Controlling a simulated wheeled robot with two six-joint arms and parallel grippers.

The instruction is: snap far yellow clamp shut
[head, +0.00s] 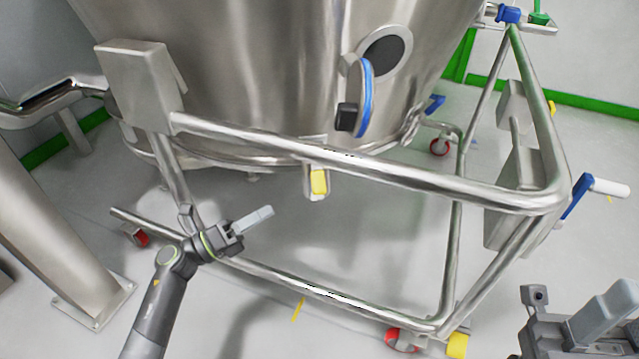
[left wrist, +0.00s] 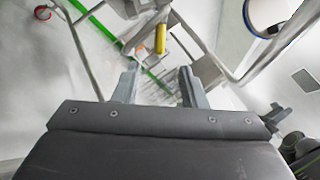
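A small yellow piece (head: 319,182) in a steel holder hangs under the front rail of the steel frame, near picture centre in the head view. It looks like a clamp; whether it stands open or shut is unclear. Another yellow piece (head: 457,345) sits by the wheel at the bottom right corner. My left gripper (head: 262,216) is below and left of the hanging yellow piece, apart from it. In the left wrist view its two fingers (left wrist: 158,86) are spread with nothing between them, and a yellow cylinder (left wrist: 161,38) shows beyond. My right gripper (head: 590,325) is partly cut off.
A large steel vessel (head: 250,70) fills the back, with a blue-rimmed round port (head: 366,98). The steel frame's upper rail (head: 380,168) and lower rail (head: 300,285) cross in front. A blue lever (head: 576,197) stands out at right. Floor inside the frame is clear.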

